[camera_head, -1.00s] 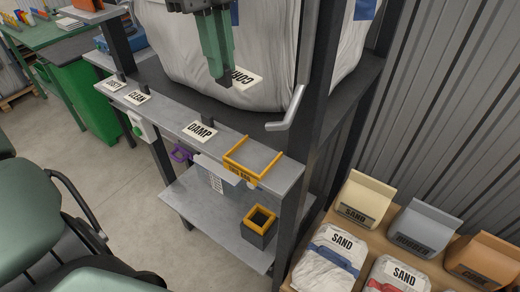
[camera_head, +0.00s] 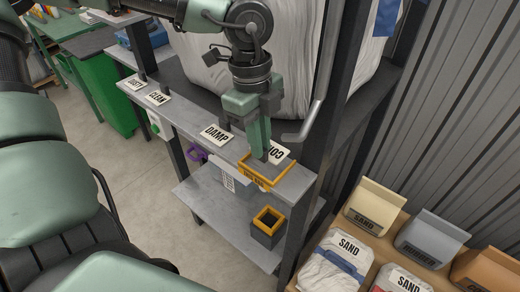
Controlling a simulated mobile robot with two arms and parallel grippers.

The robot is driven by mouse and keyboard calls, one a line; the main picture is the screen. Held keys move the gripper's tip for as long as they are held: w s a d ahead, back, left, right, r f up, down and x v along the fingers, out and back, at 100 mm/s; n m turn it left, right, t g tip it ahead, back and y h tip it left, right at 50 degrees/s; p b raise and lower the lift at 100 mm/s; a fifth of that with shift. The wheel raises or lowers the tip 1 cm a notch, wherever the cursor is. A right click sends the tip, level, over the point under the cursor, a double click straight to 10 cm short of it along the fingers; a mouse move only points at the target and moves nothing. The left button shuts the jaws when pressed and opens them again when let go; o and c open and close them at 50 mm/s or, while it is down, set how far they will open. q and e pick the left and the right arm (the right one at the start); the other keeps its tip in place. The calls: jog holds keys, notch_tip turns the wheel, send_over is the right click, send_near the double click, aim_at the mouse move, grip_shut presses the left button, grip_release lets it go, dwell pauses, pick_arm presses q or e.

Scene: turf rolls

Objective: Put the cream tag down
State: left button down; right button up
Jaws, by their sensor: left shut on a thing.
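The cream tag (camera_head: 280,153), with dark lettering upside down to me, is pinched in my left gripper (camera_head: 261,156). The gripper points down and its fingers cover part of the tag and its lettering. The tag is over or just at the yellow-edged holder (camera_head: 257,179) at the right end of the narrow grey shelf. I cannot tell whether the tag touches the holder. My right gripper is not in view.
Cream tags reading DAMP (camera_head: 216,135) and CLEAN (camera_head: 158,99) lie along the shelf to the left. A large white bag (camera_head: 295,75) stands behind. A grey upright post (camera_head: 335,90) with a bent lever (camera_head: 304,128) is close on the right. A yellow-rimmed box (camera_head: 266,226) sits below.

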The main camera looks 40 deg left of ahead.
pick_arm(q)
notch_tip(320, 180, down, 3)
jog(key=shift+s+f+p, duration=0.1)
jog(key=shift+f+p, duration=0.05)
jog(key=shift+p, duration=0.3)
jog(key=shift+f, duration=0.3)
jog(key=shift+f, duration=0.1)
jog(key=c, duration=1.5)
grip_release()
